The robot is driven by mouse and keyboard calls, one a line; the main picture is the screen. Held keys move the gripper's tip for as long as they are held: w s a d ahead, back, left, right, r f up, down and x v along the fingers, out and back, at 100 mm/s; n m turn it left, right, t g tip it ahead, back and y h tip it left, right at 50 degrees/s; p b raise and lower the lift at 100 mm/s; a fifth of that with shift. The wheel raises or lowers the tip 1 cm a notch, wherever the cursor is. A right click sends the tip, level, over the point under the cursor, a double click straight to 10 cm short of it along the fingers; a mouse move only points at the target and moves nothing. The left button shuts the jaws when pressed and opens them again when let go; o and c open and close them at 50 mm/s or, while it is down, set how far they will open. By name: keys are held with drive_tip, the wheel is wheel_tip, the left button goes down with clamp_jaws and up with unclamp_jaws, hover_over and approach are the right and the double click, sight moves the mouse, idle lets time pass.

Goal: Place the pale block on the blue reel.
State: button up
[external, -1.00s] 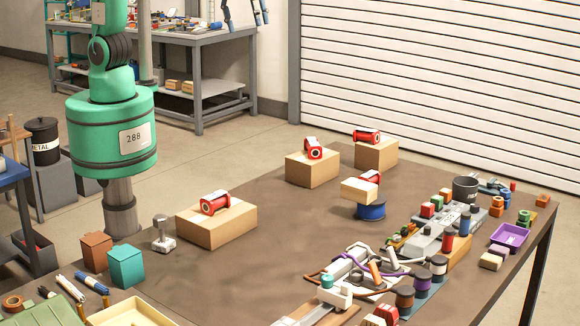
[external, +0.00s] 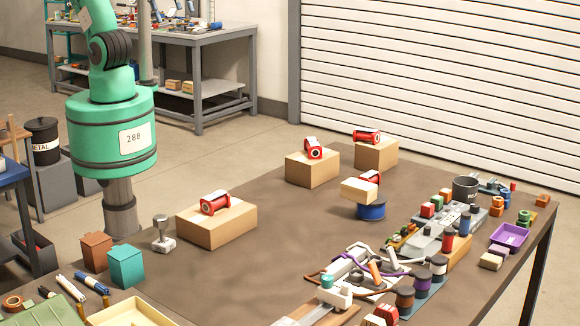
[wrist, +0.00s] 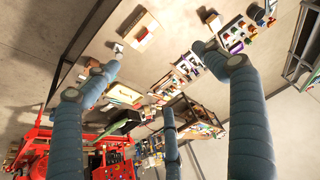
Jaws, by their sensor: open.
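The pale block (external: 359,190) lies on top of the blue reel (external: 371,211) in the external view. It sits off to the left, with part of it overhanging the reel's edge. My gripper (wrist: 158,62) shows in the wrist view with its blue-grey fingers spread wide and nothing between them. It is high above the table and apart from the block. My gripper is outside the external view. I cannot clearly make out the block or the blue reel in the wrist view.
Red reels rest on cardboard boxes (external: 217,228) at the left and on boxes (external: 312,170) at the back; another red reel (external: 371,177) is just behind the block. Pump parts and spools crowd the table's right side. The brown tabletop (external: 290,240) is clear in the middle.

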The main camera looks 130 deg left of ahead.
drive_tip(key=s+d+f, duration=0.1)
drive_tip(key=s+f, duration=0.1)
drive_tip(key=s, duration=0.4)
drive_tip(key=shift+s+f+t, duration=0.15)
drive_tip(key=shift+t, duration=0.15)
drive_tip(key=shift+f, duration=0.15)
wheel_tip(320, 180, down, 12)
drive_tip(key=b, duration=1.2)
idle(0.5)
